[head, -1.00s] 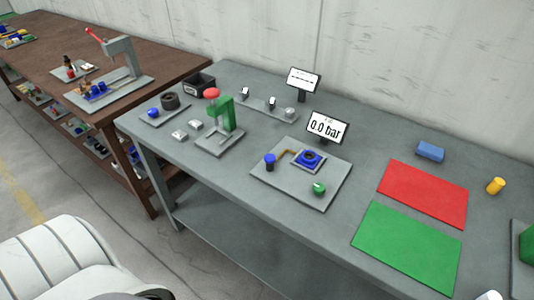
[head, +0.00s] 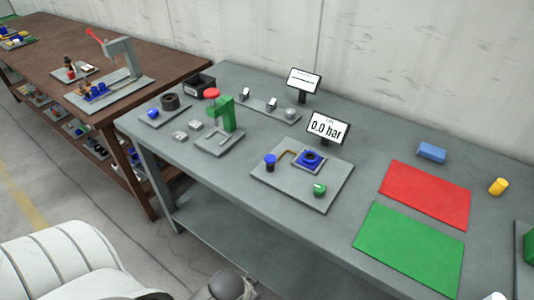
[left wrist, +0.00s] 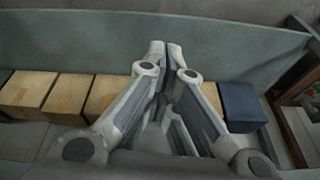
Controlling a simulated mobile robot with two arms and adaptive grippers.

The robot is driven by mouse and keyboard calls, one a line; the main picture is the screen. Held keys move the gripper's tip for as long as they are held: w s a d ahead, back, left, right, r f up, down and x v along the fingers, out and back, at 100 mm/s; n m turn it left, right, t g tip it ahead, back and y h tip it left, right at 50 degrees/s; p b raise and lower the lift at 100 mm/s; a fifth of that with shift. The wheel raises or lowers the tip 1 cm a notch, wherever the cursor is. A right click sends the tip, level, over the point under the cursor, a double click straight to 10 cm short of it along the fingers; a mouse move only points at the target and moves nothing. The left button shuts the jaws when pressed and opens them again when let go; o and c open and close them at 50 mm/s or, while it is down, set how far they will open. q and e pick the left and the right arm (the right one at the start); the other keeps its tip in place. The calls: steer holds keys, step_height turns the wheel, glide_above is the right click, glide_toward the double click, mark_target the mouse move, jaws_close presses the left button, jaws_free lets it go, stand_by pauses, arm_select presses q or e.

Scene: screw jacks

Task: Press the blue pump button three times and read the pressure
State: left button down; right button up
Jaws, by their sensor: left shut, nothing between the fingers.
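The blue pump button (head: 270,161) stands on a dark post at the left of a grey plate (head: 297,204) on the grey table. A yellow-brown pipe (head: 285,154) runs from near it to a blue round part (head: 310,158) on the plate. A green knob (head: 319,189) sits at the plate's front right. The display (head: 327,128) behind the plate reads 0.0 bar. My left gripper (left wrist: 165,50) is shut and empty in the left wrist view, in front of the table's side. Its fingers do not show in the head view. My right gripper is not seen.
A green press with a red top (head: 212,93) stands left of the pump plate. A red mat (head: 425,190) and a green mat (head: 410,245) lie to the right, with a blue block (head: 431,152) and a yellow cylinder (head: 498,186). Cardboard boxes (left wrist: 65,95) show below in the wrist view.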

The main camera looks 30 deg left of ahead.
arm_select(q)
steer(key=w+a+r+t, duration=0.4)
steer(key=w+r, duration=0.2)
steer(key=r, duration=0.4)
steer(key=w+a+r+n+t, duration=0.1)
steer(key=w+a+r+t, duration=0.3)
steer(key=w+r, duration=0.3)
steer(key=w+a+r+t, duration=0.4)
steer(key=w+a+r, duration=0.1)
steer(key=r, duration=0.8)
steer(key=shift+w+a+r+h, duration=0.25)
steer(key=shift+w+r+h, duration=0.05)
steer(key=shift+w, duration=0.4)
steer(key=p, duration=0.2)
glide_above(267, 162)
step_height(267, 162, down, 2)
steer(key=shift+w+f, duration=0.1)
steer(key=shift+f, duration=0.05)
step_height(267, 162, down, 4)
steer(key=shift+r, duration=0.2)
steer(key=shift+f, duration=0.35)
steer(key=shift+f, duration=0.1)
